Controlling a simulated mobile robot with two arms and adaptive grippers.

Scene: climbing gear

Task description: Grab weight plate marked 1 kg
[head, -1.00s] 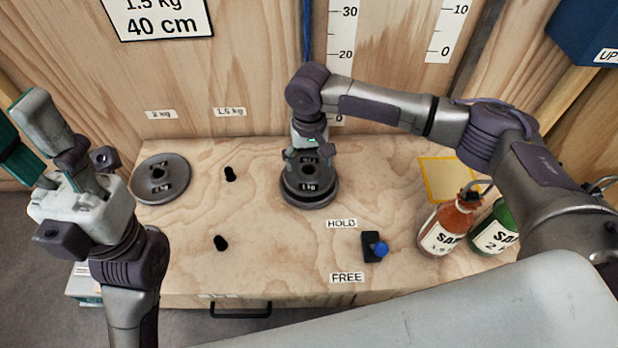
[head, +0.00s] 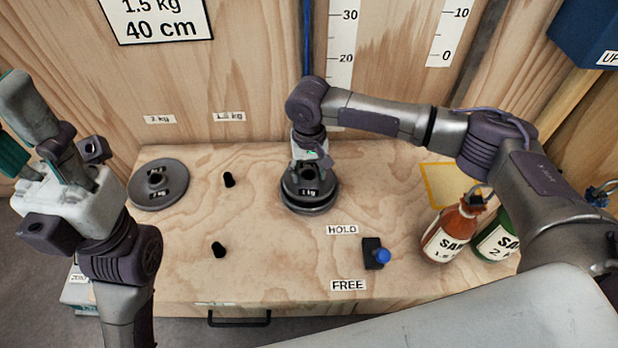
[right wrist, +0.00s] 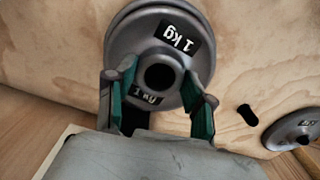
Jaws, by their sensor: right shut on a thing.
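The weight plate marked 1 kg (head: 309,192) is a round dark grey disc with a raised hub and black labels. It lies on the bench, over a wider grey rim. In the right wrist view its 1 kg label (right wrist: 175,38) and round centre hole are clear. My right gripper (head: 309,166) reaches it from above and behind; it is shut on the plate, with its teal-padded fingers (right wrist: 162,92) on either side of the hub. My left gripper (head: 18,125) is raised at the left edge, fingers apart and empty, partly cut off.
Another grey plate (head: 158,184) lies at the left of the bench. Two black pegs (head: 228,180) stand between. A blue-knobbed switch (head: 377,254) sits between HOLD and FREE labels. Brown (head: 450,232) and green (head: 498,240) bottles stand at right, close to my right arm.

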